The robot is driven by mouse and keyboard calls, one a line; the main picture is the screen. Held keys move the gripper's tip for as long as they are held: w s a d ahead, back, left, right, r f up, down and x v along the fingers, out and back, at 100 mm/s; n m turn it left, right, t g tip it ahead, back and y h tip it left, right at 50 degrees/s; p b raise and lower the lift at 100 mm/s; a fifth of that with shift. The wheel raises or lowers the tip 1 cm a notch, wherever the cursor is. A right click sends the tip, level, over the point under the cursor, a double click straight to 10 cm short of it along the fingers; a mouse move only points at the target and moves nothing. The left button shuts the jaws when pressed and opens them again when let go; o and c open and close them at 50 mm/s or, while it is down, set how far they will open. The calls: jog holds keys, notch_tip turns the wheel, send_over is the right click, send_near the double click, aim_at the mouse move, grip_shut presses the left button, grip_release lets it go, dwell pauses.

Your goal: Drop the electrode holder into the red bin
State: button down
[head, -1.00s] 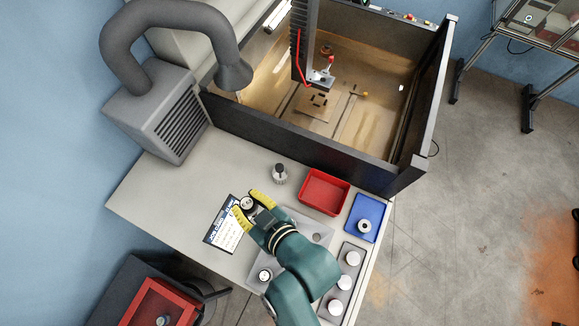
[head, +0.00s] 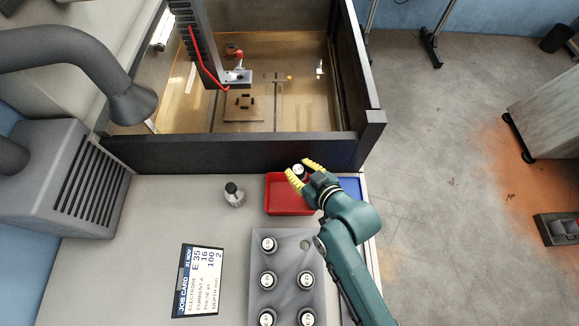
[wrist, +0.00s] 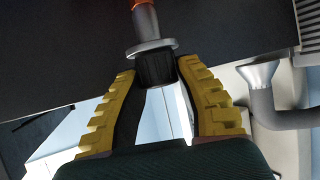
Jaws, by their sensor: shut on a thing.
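My gripper (head: 301,171) has yellow fingers and is shut on an electrode holder (head: 298,168), whose pale top shows between the fingertips in the head view. In the wrist view the holder (wrist: 154,66) has a dark body, a silver flange and a shaft with an orange tip. The fingers of my gripper (wrist: 158,78) lie on both sides of the dark body. The red bin (head: 281,200) stands on the bench below the gripper in the head picture. The holder overlaps the bin's back edge in the picture; its exact height is unclear. My gripper hides the bin's right part.
The dark tank wall (head: 225,153) rises right behind the bin. A small bottle-like item (head: 234,195) stands left of it. A grey rack (head: 287,261) with several holders is in front, beside a job card (head: 198,281). A blue tray (head: 351,187) is partly hidden at right.

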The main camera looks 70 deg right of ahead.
notch_tip(320, 180, down, 5)
jog(key=b, duration=0.5)
jog(key=shift+w+f, duration=0.1)
jog(key=shift+f, duration=0.05)
jog(key=c, duration=0.8)
grip_release()
jog(key=shift+o, duration=0.2)
jog(key=v, duration=1.2)
